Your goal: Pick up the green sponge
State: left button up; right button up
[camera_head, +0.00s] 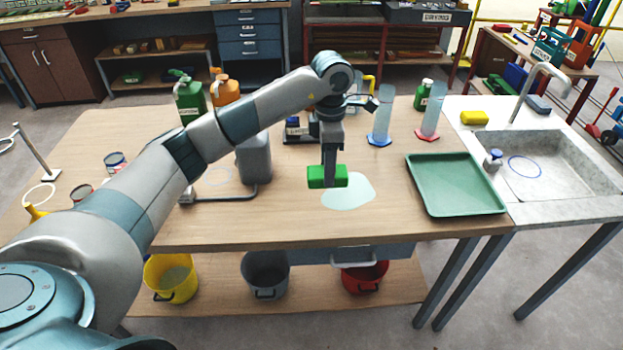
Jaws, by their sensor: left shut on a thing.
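The green sponge (316,177) is a small bright green block over the middle of the wooden table. My left gripper (329,174) points down and is shut on the sponge; its fingers cover part of it. The sponge is by the left edge of a pale spill (352,192) on the tabletop. I cannot tell whether the sponge touches the table or is held just above it. My right gripper is not in view.
A green tray (455,184) lies right of the spill, beside the sink (545,165) with a yellow sponge (474,118). Blue and red-based cylinders (380,125) stand behind. A grey container (254,160) and a metal stand are to the left. Buckets (265,275) sit on the lower shelf.

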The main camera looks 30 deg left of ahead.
pick_arm(q)
jog(key=shift+w+d+r, duration=0.3)
jog(key=shift+d, duration=0.2)
jog(key=o, duration=0.5)
jog(key=shift+c, duration=0.2)
jog(key=c, duration=0.4)
